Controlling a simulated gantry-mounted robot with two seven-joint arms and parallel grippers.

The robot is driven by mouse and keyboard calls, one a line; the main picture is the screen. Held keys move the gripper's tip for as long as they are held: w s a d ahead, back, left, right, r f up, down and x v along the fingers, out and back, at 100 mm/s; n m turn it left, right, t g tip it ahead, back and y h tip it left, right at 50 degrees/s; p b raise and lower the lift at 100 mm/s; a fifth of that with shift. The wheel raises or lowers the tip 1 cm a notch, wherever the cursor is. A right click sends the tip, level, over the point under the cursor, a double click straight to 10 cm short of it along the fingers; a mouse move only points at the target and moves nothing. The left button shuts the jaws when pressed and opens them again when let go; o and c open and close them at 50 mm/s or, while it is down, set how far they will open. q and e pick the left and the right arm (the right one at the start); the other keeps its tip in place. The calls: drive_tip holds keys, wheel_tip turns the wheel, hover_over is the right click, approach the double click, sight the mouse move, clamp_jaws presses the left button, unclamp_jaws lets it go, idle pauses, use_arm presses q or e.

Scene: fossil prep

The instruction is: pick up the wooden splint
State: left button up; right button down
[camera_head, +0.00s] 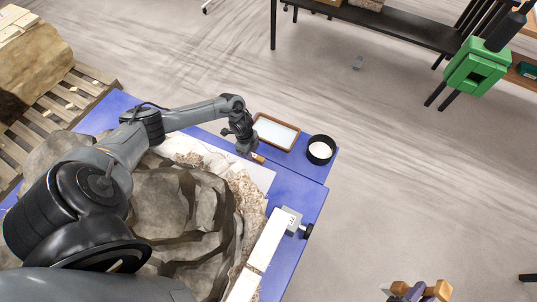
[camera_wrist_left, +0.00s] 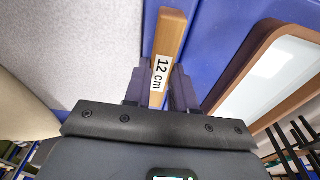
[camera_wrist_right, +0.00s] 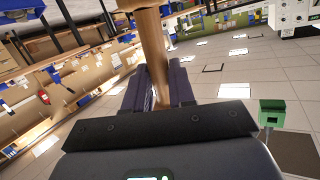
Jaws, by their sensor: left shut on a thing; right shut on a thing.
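The wooden splint (camera_wrist_left: 168,38) is a flat light-brown bar with a white "12 cm" label. In the left wrist view it stands between the fingers of my left gripper (camera_wrist_left: 160,92), which is shut on it. My right gripper (camera_wrist_right: 158,88) is shut on a round wooden handle (camera_wrist_right: 152,45) of a tool whose far end is cut off. In the head view the right gripper (camera_head: 418,292) is at the bottom right, away from the table.
A grey clamp (camera_head: 290,218) and white bar (camera_head: 262,250) are at the table's right edge.

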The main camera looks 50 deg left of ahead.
use_arm(q)
clamp_jaws()
drive_tip(key=shift+r, duration=0.1)
drive_tip(key=shift+r, duration=0.4)
wheel_tip(320, 180, up, 4)
drive_tip(key=shift+f, duration=0.2)
drive_tip(key=w+d+r, duration=0.6)
drive_tip(key=w+d, duration=0.1)
drive_tip(key=w, duration=0.2)
drive_tip(key=shift+d+r+b, duration=0.25)
drive_tip(key=shift+b, duration=0.15)
